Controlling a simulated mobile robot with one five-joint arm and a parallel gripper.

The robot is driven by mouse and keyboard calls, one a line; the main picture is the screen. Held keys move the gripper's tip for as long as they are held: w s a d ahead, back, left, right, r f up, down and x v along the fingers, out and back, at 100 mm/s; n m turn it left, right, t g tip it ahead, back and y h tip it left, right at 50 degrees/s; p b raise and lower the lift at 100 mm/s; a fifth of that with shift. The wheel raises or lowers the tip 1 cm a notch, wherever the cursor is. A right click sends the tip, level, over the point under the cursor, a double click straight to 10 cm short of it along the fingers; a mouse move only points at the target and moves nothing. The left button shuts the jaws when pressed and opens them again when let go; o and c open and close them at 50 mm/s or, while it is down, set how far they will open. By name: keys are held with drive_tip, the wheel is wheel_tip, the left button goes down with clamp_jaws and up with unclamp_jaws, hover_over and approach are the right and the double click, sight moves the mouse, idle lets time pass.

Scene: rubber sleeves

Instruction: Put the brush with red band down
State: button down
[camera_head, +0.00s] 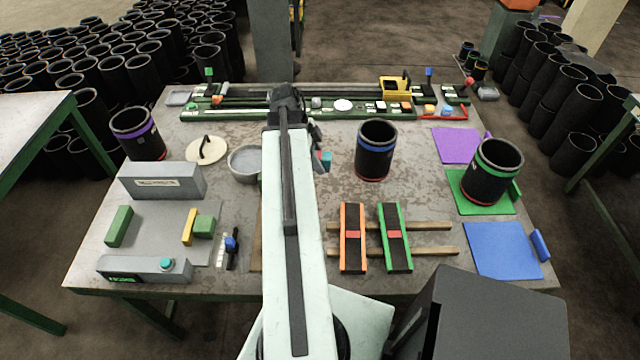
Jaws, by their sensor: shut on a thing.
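My gripper (287,104) is at the dark far end of my pale arm, above the back middle of the workbench. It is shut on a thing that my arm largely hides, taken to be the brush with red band. The brush's bristles and band cannot be made out clearly. A small dark, red and teal piece shows at the arm's right edge; I cannot tell what it belongs to. The workbench top (345,200) is worn grey.
Black sleeves stand with purple (138,136), blue (376,152) and green (492,172) bands. A round grey dish (245,176) is left of my arm. Orange (353,238) and green (394,238) pieces lie across wooden rails. Purple (456,146) and blue (502,251) mats lie right.

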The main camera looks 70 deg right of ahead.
drive_tip(key=n+b, duration=0.1)
drive_tip(key=b, duration=0.3)
hover_over(330, 184)
drive_tip(key=w, duration=0.2)
wheel_tip(330, 184, down, 4)
drive_tip(key=f+b, duration=0.9)
drive_tip(key=f, duration=0.1)
drive_tip(key=shift+s+a+b, duration=0.25)
drive_tip(key=shift+a+b, duration=0.05)
drive_tip(key=shift+b, duration=0.05)
drive_tip(key=shift+r, duration=0.2)
drive_tip(key=shift+f, duration=0.15)
drive_tip(key=c, duration=0.9)
unclamp_jaws()
